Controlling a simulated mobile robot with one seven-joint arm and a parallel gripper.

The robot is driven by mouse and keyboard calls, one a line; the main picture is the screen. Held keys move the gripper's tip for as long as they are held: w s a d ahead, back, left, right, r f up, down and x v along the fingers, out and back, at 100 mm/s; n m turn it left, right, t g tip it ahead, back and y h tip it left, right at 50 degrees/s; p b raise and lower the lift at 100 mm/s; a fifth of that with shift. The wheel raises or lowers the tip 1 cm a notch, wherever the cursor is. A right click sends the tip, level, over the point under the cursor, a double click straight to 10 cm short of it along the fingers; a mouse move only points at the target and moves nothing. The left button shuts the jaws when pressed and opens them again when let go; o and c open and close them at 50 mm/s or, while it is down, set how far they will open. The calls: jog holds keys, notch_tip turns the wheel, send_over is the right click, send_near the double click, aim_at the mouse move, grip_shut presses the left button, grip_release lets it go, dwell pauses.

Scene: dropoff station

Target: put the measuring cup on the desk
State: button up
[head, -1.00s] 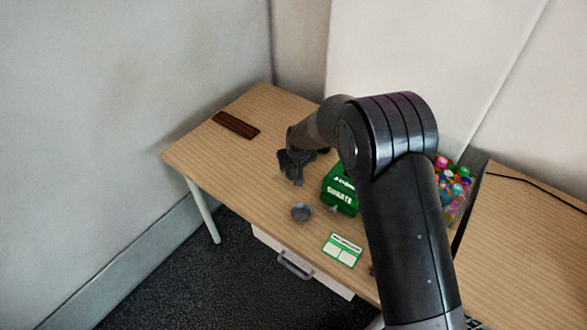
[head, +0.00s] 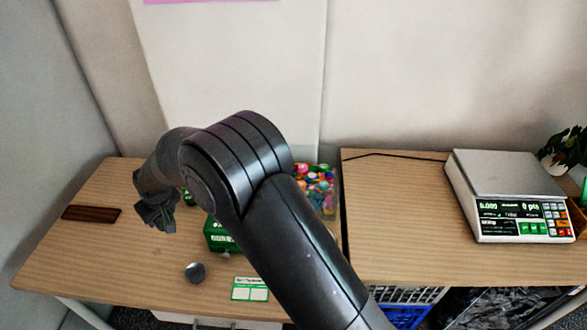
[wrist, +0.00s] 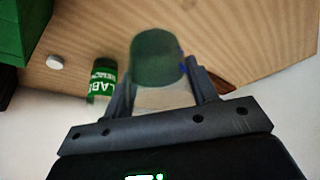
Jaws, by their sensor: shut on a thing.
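My gripper (head: 157,216) hangs over the left part of the wooden desk (head: 90,245), left of a green box. In the wrist view my gripper (wrist: 160,85) is shut on a rounded, see-through cup with a dark green look, which I take for the measuring cup (wrist: 157,58). Desk wood shows behind the cup; I cannot tell whether it touches the top. In the head view the cup is hidden or too dark to make out.
The desk holds a green box (head: 217,238), a grey round object (head: 195,272), a green-white card (head: 250,289), a dark brown bar (head: 91,214) and a bin of colourful items (head: 318,185). A scale (head: 510,190) stands on the right-hand table. The wrist view shows a green labelled container (wrist: 103,80).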

notch_tip(320, 180, up, 12)
jog(key=w+d+m+h, duration=0.1)
jog(key=w+d+m, duration=0.1)
jog(key=w+d, duration=0.85)
jog(key=w+d+m+t, duration=0.1)
jog(key=w+d, duration=0.5)
jog(key=d, duration=0.9)
jog(key=w+d+m+h, duration=0.1)
jog(key=w+d+m, duration=0.1)
jog(key=w+d, duration=0.9)
jog(key=s+d+m+h, duration=0.1)
jog(key=s+d+m, duration=0.2)
jog(key=d, duration=2.1)
jog(key=s+d+m+h, duration=0.1)
jog(key=s+d+m, duration=0.25)
jog(key=d, duration=2.05)
send_over(401, 184)
jog(key=s, duration=0.2)
jog(key=shift+n+t, duration=0.4)
jog(key=shift+n, duration=0.05)
jog(key=f, duration=1.7)
jog(key=shift+w+f, duration=0.2)
jog(key=shift+f, duration=2.1)
jog(key=shift+f, duration=0.15)
